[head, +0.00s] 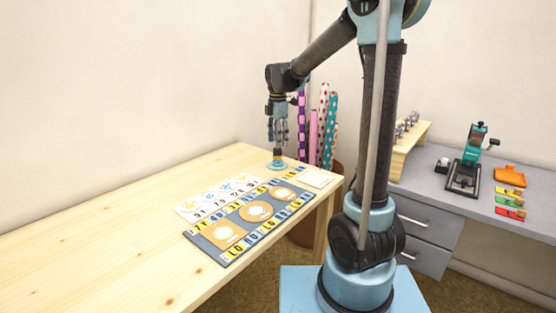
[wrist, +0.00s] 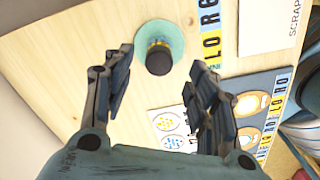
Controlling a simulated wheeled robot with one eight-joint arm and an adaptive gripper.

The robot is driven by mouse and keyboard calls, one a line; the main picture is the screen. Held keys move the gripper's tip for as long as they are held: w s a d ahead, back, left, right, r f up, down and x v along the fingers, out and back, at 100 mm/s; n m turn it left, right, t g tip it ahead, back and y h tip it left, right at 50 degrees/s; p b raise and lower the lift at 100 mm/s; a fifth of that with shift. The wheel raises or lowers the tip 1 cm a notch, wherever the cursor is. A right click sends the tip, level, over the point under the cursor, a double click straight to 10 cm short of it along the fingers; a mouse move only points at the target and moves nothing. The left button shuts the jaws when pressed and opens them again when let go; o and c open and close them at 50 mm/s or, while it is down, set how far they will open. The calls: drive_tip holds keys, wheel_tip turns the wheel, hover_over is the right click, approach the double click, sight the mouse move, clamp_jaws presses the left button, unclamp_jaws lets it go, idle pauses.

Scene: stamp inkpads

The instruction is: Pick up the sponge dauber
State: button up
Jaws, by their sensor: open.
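The sponge dauber (wrist: 159,61) is a short dark cylinder with a yellowish band. It stands on a round green pad (wrist: 172,31) in the wrist view. In the head view the green pad (head: 270,166) lies near the table's far edge, and the dauber is small and partly covered by my fingers. My gripper (head: 278,146) points down just above it. In the wrist view my gripper (wrist: 160,68) is open, with one finger on each side of the dauber and a gap to both. Whether the fingertips reach down beside it is hard to tell.
A grey board (head: 212,243) with letter tiles and tan ovals lies near the pad, with a white printed sheet (head: 195,209) and a scrap card (head: 316,178) beside it. Patterned rolls (head: 323,125) stand behind the table. The table's left part is clear.

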sight(278, 151)
drive_tip(key=shift+f, duration=3.05)
drive_tip(key=c, duration=1.1)
